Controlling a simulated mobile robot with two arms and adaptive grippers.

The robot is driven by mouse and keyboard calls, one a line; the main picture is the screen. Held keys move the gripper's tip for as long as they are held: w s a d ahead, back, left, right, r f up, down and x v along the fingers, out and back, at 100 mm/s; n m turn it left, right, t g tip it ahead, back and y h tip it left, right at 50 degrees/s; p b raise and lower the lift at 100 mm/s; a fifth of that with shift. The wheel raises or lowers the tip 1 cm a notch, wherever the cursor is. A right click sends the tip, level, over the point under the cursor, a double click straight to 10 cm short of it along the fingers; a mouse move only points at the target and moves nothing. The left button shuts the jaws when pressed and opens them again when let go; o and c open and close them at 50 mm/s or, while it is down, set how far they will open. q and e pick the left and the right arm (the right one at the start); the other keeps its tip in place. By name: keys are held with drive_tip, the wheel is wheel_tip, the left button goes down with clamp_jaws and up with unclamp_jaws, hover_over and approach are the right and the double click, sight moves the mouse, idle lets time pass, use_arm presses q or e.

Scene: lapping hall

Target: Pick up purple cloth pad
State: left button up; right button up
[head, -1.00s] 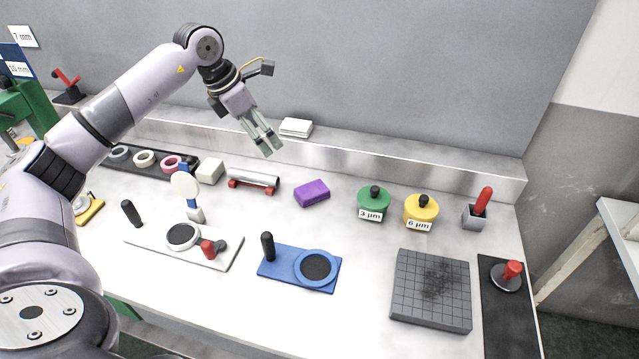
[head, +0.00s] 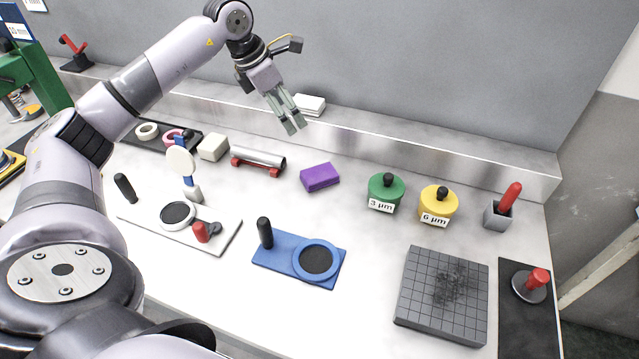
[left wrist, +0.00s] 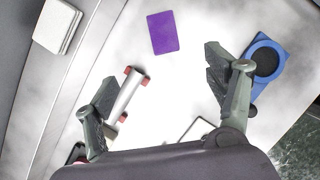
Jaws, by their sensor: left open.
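The purple cloth pad (head: 320,177) lies flat on the white bench, between the roller on red feet and the green jar. It also shows in the left wrist view (left wrist: 163,32), beyond the fingertips and between their lines. My left gripper (head: 291,127) is open and empty, above the bench and up and left of the pad in the head view. Its two fingers stand wide apart in the left wrist view (left wrist: 160,70). Nothing touches the pad. My right gripper is not in view.
A metal roller (head: 258,160) on red feet lies left of the pad. A green jar (head: 385,190) and a yellow jar (head: 438,205) stand to its right. A blue plate (head: 275,255) lies in front. A white stack (head: 309,104) sits on the back ledge.

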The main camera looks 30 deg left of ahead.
use_arm(q)
drive_tip(key=b, duration=0.4)
approach(317, 173)
drive_tip(key=p+x, duration=0.1)
drive_tip(key=x, duration=0.3)
drive_tip(key=shift+w+a+f+p, duration=0.15)
drive_tip(key=shift+f+p, duration=0.05)
drive_tip(key=shift+p, duration=0.15)
drive_tip(key=x, duration=0.3)
drive_tip(key=p+x, duration=0.1)
drive_tip(key=shift+w+d, duration=0.15)
drive_tip(key=shift+d, duration=0.2)
drive_tip(key=shift+w+f, duration=0.1)
drive_tip(key=shift+f, duration=0.35)
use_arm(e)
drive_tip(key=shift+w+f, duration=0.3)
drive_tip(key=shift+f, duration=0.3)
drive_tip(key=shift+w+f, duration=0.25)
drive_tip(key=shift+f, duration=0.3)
use_arm(q)
drive_tip(key=shift+f, duration=0.2)
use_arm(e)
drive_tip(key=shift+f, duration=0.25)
use_arm(q)
drive_tip(key=shift+c, duration=0.5)
drive_tip(key=c, duration=1.2)
drive_tip(key=shift+o, duration=0.2)
